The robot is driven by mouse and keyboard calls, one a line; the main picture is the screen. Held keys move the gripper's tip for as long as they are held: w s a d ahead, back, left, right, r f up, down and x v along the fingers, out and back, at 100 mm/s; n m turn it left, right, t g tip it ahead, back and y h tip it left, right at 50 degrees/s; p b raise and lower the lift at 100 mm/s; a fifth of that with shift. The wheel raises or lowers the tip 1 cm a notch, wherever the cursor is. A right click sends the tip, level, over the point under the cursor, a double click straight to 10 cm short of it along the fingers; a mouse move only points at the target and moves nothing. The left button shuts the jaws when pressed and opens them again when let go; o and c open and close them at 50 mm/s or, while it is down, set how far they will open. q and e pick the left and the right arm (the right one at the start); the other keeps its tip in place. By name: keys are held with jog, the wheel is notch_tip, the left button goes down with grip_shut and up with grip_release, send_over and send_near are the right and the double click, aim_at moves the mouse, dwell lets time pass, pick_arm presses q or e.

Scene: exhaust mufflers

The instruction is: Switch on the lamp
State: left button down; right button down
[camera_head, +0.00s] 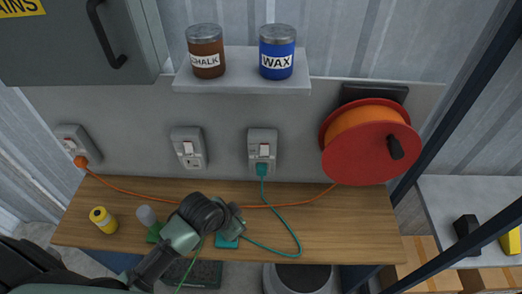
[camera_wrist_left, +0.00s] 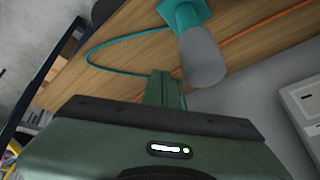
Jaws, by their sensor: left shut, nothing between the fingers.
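A lamp with a teal base (camera_head: 228,241) stands on the bench, mostly hidden behind my left wrist. In the left wrist view its pale grey shade (camera_wrist_left: 204,62) and teal stem show, just beyond the fingers. Its teal cord (camera_head: 297,235) runs to a teal plug (camera_head: 262,168) in the right wall socket (camera_head: 263,138), which has a white rocker switch (camera_head: 264,150). A second lamp with a grey shade (camera_head: 147,215) and green base stands left of my wrist. My left gripper (camera_wrist_left: 163,80) is shut and empty; its fingertips are unclear in the head view. My right gripper is out of view.
The middle socket (camera_head: 188,148) is empty. An orange plug (camera_head: 80,161) is in the left socket; its cord runs to the red reel (camera_head: 370,142). The bench's right part (camera_head: 350,220) is clear. A shelf (camera_head: 240,84) holds two tins.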

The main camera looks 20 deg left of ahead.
aim_at(265, 149)
pick_arm(q)
jog(key=w+r+m, duration=0.3)
jog(key=w+r, duration=0.1)
jog(key=r, duration=0.5)
jog(key=w+r+m+t+h+p, duration=0.1)
jog(key=w+r+m, duration=0.3)
jog(key=r, duration=0.5)
jog(key=shift+w+a+r, duration=0.15)
jog(key=shift+w+r, duration=0.1)
jog(key=shift+w, duration=0.3)
jog(key=shift+f, duration=0.1)
jog(key=w+d+f+p, duration=0.1)
jog(key=w+f+p, duration=0.3)
jog(key=w+f, duration=0.4)
jog(key=shift+w+f+p, duration=0.3)
jog(key=shift+w+p, duration=0.05)
jog(key=shift+w, duration=0.2)
